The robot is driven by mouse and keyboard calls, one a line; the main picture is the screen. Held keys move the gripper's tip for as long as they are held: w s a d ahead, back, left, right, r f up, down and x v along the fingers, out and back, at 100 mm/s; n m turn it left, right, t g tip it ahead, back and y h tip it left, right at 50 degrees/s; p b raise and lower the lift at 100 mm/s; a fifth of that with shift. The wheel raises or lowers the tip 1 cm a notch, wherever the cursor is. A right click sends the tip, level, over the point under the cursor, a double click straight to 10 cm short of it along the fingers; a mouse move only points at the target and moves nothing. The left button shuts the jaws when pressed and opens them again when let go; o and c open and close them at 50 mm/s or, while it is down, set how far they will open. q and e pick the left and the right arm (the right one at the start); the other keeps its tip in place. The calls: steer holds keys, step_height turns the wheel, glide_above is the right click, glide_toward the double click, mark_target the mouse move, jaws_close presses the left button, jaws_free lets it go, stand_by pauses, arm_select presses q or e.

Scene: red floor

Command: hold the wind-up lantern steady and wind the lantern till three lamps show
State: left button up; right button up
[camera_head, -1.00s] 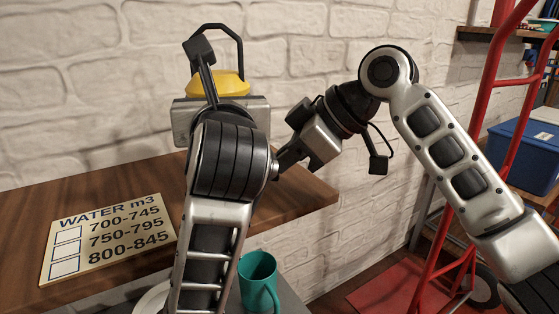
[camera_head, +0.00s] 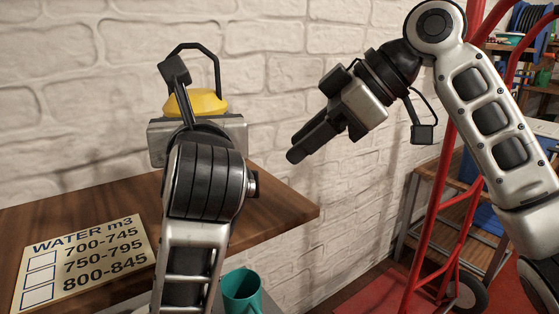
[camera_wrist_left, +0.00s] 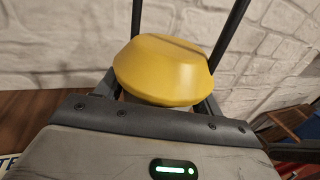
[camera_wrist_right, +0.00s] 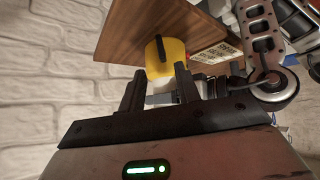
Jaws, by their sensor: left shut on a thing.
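The wind-up lantern (camera_head: 196,103) has a yellow cap and a dark hoop handle and stands on the wooden table by the wall. My left wrist hides its lower part in the head view. In the left wrist view my left gripper (camera_wrist_left: 157,95) is shut on the lantern (camera_wrist_left: 162,72), a finger at each side below the cap. My right gripper (camera_head: 298,150) is in the air to the right of the lantern, apart from it. In the right wrist view its fingers (camera_wrist_right: 160,72) stand apart. I see no crank or lit lamps clearly.
A sign reading WATER m3 (camera_head: 82,262) lies on the wooden table (camera_head: 275,215). A teal mug (camera_head: 241,290) stands lower, in front of the table. A red hand truck (camera_head: 432,210) stands at the right. Free air lies between my right gripper and the lantern.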

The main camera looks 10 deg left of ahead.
steer(key=shift+v, duration=1.2)
